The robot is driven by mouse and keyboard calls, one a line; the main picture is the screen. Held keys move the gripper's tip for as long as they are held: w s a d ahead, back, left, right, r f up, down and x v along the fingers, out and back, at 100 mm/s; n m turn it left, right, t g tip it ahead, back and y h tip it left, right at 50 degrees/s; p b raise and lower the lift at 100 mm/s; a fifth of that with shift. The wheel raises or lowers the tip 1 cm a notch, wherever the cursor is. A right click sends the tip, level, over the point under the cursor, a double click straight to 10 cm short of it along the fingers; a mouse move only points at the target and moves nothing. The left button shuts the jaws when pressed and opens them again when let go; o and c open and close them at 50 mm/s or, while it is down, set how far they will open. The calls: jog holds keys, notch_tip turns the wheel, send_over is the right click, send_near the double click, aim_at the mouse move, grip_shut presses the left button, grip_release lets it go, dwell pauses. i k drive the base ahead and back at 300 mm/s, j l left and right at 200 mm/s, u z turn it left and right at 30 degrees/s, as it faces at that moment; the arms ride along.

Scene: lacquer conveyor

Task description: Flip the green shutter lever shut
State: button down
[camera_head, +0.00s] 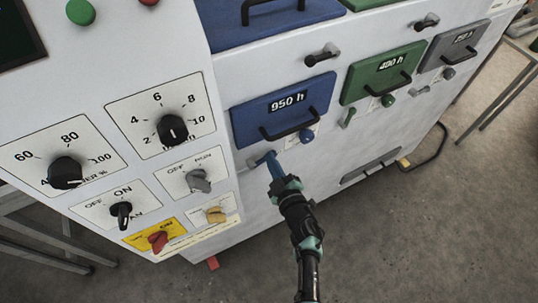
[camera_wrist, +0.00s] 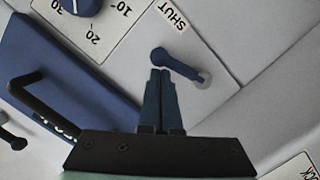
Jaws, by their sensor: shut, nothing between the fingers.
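The green shutter lever (camera_head: 348,117) is a small green handle on the white panel below the green drawer front marked 400 h (camera_head: 383,73). It hangs slanting down. Its label is too small to read. My gripper (camera_head: 271,160) is not at it; it is to the left, at the blue lever (camera_head: 262,158) below the blue drawer front. In the wrist view the closed fingertips (camera_wrist: 160,72) are right by the round end of the blue lever (camera_wrist: 160,57), beside a SHUT label. I cannot tell whether they touch. The green lever is not seen in the wrist view.
The blue drawer front marked 950 h (camera_head: 245,129) has a protruding black handle; its blue knob (camera_head: 306,136) is near my gripper. A grey lever (camera_head: 420,91) is further right. Black latches (camera_head: 322,54) stick out above. Dials and switches fill the left panel.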

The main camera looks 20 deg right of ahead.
aim_at(344, 123)
jog(key=k+l, duration=0.1)
jog(key=k, duration=0.75)
